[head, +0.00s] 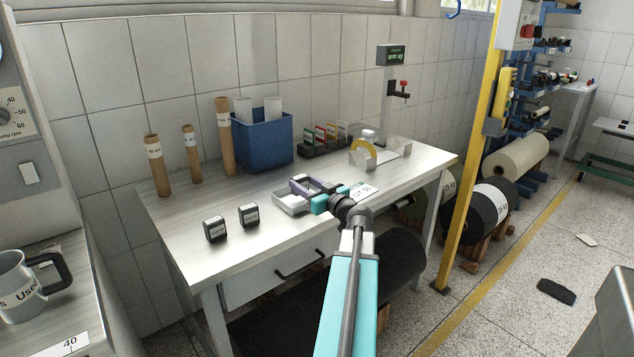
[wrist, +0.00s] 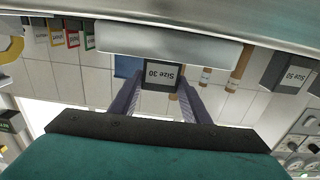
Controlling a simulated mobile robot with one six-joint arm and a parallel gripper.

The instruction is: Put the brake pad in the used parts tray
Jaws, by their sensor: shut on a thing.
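My gripper (head: 306,187) is over the workbench, with its purple fingers beside a light grey tray (head: 283,207). In the wrist view, the fingers (wrist: 160,92) are shut on a dark block labelled "Size 30" (wrist: 161,74), which I take for the brake pad. No used-parts label is readable on the tray.
Two dark labelled blocks (head: 215,229) (head: 249,215) stand on the bench's front left. A blue bin (head: 263,140), cardboard tubes (head: 190,153) and a card rack (head: 325,143) stand behind. A mug marked "Used" (head: 18,285) stands left.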

